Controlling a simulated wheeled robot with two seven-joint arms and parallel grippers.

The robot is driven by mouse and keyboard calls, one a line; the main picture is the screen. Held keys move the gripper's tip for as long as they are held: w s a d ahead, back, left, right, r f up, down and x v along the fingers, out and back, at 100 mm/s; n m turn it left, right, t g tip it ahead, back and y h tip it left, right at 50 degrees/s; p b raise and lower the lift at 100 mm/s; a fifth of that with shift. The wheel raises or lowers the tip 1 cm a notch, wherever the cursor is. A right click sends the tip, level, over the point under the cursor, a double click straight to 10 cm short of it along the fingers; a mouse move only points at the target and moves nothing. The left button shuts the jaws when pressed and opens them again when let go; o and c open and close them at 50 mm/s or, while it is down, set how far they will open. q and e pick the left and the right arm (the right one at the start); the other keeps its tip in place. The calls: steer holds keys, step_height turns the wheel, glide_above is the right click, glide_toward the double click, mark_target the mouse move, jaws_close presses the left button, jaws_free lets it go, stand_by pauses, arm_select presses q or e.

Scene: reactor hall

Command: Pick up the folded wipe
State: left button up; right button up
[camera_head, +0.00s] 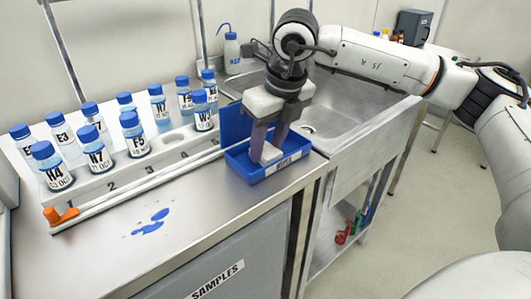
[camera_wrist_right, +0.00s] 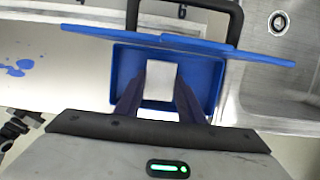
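The folded wipe (camera_head: 269,154) is a small white block inside the blue tray (camera_head: 262,173) labelled WIPES, at the counter's right end. In the right wrist view the wipe (camera_wrist_right: 162,80) lies in the middle of the tray floor. My right gripper (camera_head: 268,145) points down into the tray from above. Its two fingers are spread, one on each side of the wipe, in the wrist view (camera_wrist_right: 161,85). Small gaps seem to show beside the wipe; how far the fingertips reach down is hard to tell. My left gripper is not in view.
The tray's raised blue back panel (camera_head: 236,122) stands close behind the gripper. Several blue-capped bottles (camera_head: 138,145) stand in a numbered rack to the left. A blue spill (camera_head: 152,222) lies on the counter. A steel sink (camera_head: 345,108) is to the right.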

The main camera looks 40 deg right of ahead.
mark_target(267, 151)
steer(key=shift+r, duration=0.15)
steer(key=shift+c, duration=0.4)
step_height(267, 151, up, 18)
steer(key=p, duration=0.1)
steer(key=shift+p, duration=0.3)
steer(key=shift+o, duration=0.8)
steer(key=shift+f, duration=0.2)
steer(key=shift+c, duration=0.4)
